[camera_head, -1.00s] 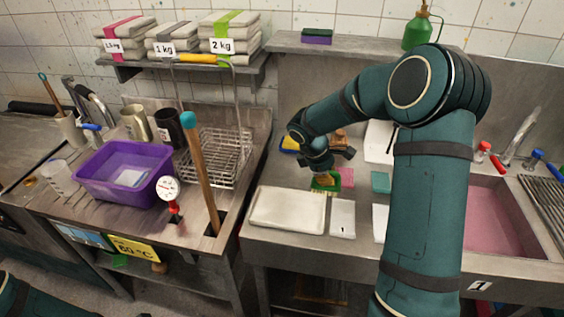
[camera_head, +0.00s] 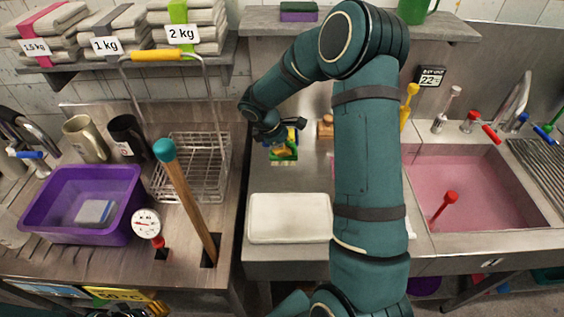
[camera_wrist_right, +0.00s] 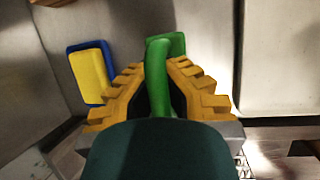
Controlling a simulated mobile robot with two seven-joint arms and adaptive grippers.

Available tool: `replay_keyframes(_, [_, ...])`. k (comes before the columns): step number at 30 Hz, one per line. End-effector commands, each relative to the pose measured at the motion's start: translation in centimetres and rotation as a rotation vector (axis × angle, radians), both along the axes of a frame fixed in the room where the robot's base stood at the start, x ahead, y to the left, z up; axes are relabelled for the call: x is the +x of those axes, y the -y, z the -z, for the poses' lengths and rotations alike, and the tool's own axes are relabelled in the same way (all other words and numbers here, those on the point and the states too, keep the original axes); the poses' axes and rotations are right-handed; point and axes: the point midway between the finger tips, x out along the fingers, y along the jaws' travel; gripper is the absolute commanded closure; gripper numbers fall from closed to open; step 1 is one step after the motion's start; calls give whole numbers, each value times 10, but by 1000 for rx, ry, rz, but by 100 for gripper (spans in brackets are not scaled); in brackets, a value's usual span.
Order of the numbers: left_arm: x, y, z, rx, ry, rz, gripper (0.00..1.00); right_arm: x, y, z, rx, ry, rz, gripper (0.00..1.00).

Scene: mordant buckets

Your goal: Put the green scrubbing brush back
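The green scrubbing brush (camera_head: 285,154) is at my right gripper (camera_head: 272,135), over the steel counter behind the white tray. In the right wrist view its green handle (camera_wrist_right: 158,75) stands between the yellow fingers of my right gripper (camera_wrist_right: 160,85), which look closed on it. The brush head shows partly beyond the fingertips; its bristles are hidden. I cannot tell whether the brush touches the counter.
A yellow-and-blue sponge (camera_wrist_right: 90,72) lies just left of the fingers in the wrist view. The white tray (camera_head: 290,218) is in front. A pink sink (camera_head: 480,190) is at right; a purple tub (camera_head: 70,220) and wire basket (camera_head: 190,165) are at left.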

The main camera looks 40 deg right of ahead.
Motion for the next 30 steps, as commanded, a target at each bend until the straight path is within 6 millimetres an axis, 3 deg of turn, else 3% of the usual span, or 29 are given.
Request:
replay_keyframes(15, [0,0,5,1,1,0,61,0,0,54,1,-1,-1,100])
replay_keyframes(27, [0,0,9,1,1,0,61,1,0,60,0,1,-1,100])
replay_keyframes(28, [0,1,9,2,0,0,61,0,0,59,0,1,-1,95])
replay_keyframes(30, [0,1,8,2,1,-1,61,0,0,59,0,1,-1,71])
